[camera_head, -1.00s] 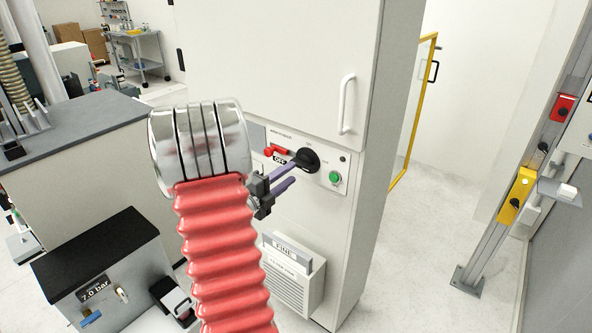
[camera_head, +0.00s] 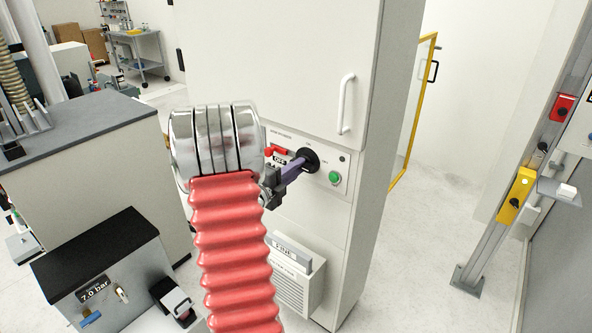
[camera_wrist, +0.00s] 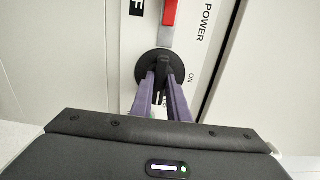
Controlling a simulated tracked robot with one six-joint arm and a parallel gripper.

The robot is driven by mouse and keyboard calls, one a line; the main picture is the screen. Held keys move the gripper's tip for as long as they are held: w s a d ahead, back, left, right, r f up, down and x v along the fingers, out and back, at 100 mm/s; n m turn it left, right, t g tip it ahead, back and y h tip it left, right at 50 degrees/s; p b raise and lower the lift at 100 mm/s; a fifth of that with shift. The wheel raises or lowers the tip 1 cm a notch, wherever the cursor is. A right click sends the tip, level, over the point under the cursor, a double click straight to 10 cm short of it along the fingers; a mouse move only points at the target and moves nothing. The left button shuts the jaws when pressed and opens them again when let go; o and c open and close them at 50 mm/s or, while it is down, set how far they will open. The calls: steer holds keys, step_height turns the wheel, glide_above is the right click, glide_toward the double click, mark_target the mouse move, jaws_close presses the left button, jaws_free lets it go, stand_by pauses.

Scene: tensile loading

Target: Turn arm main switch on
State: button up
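The main switch is a black rotary knob (camera_head: 309,160) on the pale cabinet's control panel; it also shows in the wrist view (camera_wrist: 160,68). ON is printed beside it, and an OFF label (camera_head: 279,159) sits to its left in the head view. My gripper (camera_head: 296,168) has reached the knob. In the wrist view its two purple fingers (camera_wrist: 162,82) lie on either side of the knob's raised grip, close together, and appear shut on it. The fingers partly hide the grip.
A red lever (camera_head: 276,151) sits left of the knob, and a green button (camera_head: 335,178) lies just to its lower right. The white cabinet door handle (camera_head: 346,104) is above. A grey vented box (camera_head: 295,275) juts out below the panel.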

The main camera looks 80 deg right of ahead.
steer(key=shift+f, duration=0.1)
jaws_close()
steer(key=shift+a, duration=0.1)
steer(key=shift+n, duration=0.4)
steer(key=shift+w+n, duration=0.15)
steer(key=shift+n, duration=8.45)
